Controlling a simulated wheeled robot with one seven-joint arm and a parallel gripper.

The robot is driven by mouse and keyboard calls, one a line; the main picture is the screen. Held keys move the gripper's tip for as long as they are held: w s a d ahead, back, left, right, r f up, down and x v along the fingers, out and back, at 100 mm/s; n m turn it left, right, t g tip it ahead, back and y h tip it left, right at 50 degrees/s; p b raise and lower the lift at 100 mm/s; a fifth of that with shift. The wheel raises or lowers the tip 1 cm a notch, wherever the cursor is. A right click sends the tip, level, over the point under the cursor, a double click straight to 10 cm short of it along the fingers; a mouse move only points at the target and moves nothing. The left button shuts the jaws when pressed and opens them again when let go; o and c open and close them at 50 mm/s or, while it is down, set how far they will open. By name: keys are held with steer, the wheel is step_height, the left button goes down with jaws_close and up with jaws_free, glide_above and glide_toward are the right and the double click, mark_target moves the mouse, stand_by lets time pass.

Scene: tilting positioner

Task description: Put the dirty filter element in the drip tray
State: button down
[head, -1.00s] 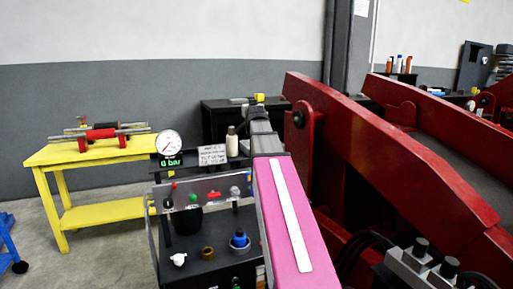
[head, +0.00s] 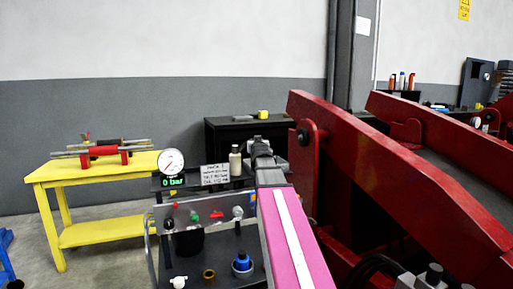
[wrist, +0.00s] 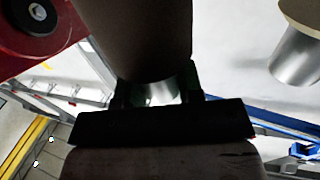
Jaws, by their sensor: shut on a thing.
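In the wrist view my gripper (wrist: 158,95) is shut on a large dark brown cylinder (wrist: 132,35), which I take to be the dirty filter element. A small silvery part shows between the fingers. The cylinder hides most of what lies beyond it. In the head view my pink arm reaches away from me, and its grey far end (head: 262,152) is beside the test cart. The fingertips and the cylinder cannot be made out there. No drip tray can be told for sure; the cart has a dark flat top (head: 220,268) with small parts on it.
The cart carries a gauge (head: 171,162), a sign (head: 214,174), a pale bottle (head: 235,161) and a black cup (head: 188,243). A red steel frame (head: 400,170) stands close on the right. A yellow bench (head: 95,172) is at left. Floor shows between bench and cart.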

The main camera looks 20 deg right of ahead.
steer(key=shift+f, duration=0.6)
steer(key=c, duration=0.8)
jaws_free()
steer(key=shift+f, duration=0.15)
steer(key=shift+o, duration=0.2)
